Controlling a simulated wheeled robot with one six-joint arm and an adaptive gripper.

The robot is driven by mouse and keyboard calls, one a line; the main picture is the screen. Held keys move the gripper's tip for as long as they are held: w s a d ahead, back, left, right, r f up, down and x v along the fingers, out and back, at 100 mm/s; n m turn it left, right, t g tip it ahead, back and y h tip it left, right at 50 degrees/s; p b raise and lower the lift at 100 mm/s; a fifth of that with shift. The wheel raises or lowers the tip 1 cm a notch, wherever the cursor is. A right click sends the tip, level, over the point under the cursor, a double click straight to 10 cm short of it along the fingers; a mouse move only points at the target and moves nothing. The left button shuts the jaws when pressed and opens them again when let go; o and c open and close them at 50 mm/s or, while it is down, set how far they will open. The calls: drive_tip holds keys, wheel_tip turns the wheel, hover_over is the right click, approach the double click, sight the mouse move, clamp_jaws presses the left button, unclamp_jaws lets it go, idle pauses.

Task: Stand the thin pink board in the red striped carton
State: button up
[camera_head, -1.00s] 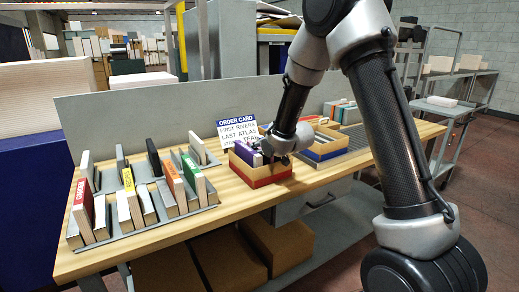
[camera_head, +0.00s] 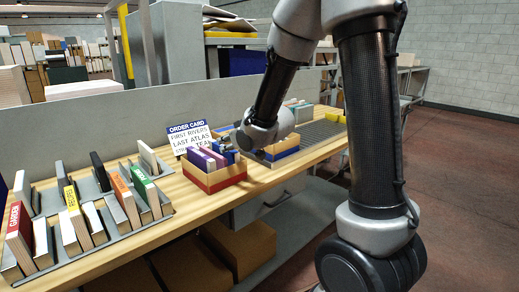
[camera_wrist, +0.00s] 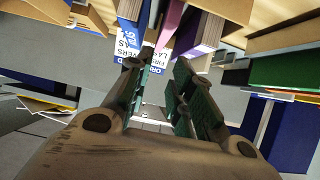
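A thin pink board (camera_wrist: 170,24) shows just beyond the fingertips, beside a purple book (camera_wrist: 199,32). Whether it touches the carton floor cannot be seen. In the head view I cannot separate the board from the books.
The order card (camera_head: 190,136) stands behind the carton. A blue-striped carton (camera_head: 279,150) is close on the right, and a grey ribbed mat (camera_head: 318,134) lies beyond it. Grey racks of books (camera_head: 84,215) fill the table's left. Bare wood lies along the front edge.

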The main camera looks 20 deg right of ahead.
drive_tip(key=s+d+r+m+g+h, duration=0.1)
drive_tip(key=s+d+r+h, duration=0.15)
drive_tip(key=s+d, duration=0.35)
drive_tip(key=s+d+r+m+g+h, duration=0.1)
drive_tip(key=s+d+r+g, duration=0.2)
drive_tip(key=s, duration=0.4)
drive_tip(key=s+d+r+m+g, duration=0.1)
drive_tip(key=s+d+g, duration=0.1)
drive_tip(key=s, duration=1.9)
drive_tip(key=shift+d+r+m+g, duration=0.2)
drive_tip(key=shift+d+m+g, duration=0.1)
drive_tip(key=shift+g, duration=0.4)
